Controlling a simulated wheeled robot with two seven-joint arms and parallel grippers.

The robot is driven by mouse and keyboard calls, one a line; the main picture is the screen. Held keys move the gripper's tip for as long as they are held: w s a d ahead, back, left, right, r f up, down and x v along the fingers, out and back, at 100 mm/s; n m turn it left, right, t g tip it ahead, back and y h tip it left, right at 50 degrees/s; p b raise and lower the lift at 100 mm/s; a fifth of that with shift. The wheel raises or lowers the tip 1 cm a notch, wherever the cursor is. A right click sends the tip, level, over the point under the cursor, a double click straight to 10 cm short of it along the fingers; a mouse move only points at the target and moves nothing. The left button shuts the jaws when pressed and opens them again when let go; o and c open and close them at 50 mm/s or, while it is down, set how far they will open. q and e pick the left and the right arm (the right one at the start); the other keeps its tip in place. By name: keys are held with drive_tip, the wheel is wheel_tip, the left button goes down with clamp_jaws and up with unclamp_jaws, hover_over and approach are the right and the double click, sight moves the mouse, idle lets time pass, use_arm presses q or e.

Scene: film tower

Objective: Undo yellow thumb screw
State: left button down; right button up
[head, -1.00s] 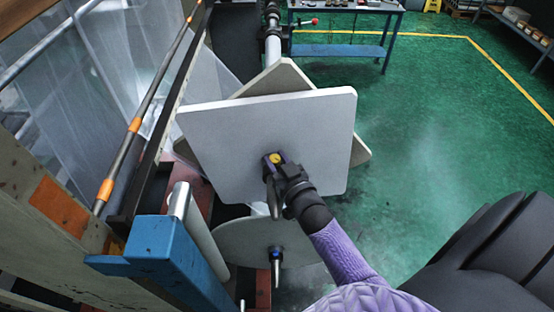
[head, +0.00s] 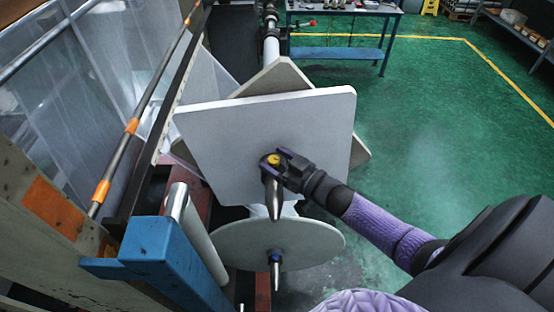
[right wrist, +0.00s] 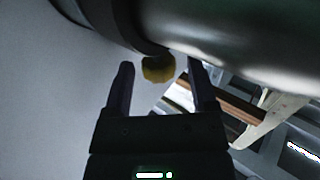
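The yellow thumb screw (head: 273,160) sits on the hub at the middle of the upper, square white plate (head: 265,125). A grey pointed shaft end (head: 273,200) sticks out just below it. My right gripper (head: 279,159) reaches in from the right at the screw. In the right wrist view the gripper (right wrist: 160,66) is open, with its two dark fingers apart. The yellow screw (right wrist: 158,69) shows between the fingertips, with visible gaps to both fingers. Whether the fingertips reach past its head is hard to tell. My left gripper is not in view.
A round pale plate (head: 300,243) with a blue-marked hub (head: 275,257) is below. A blue post (head: 170,255) and an orange-banded rod (head: 117,160) stand left. A blue workbench (head: 345,50) is at the back. Green floor (head: 440,110) is clear on the right.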

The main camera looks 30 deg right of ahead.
drive_tip(key=shift+s, duration=0.1)
drive_tip(key=v, duration=0.9)
drive_tip(key=shift+s+d, duration=0.15)
drive_tip(key=shift+s, duration=0.2)
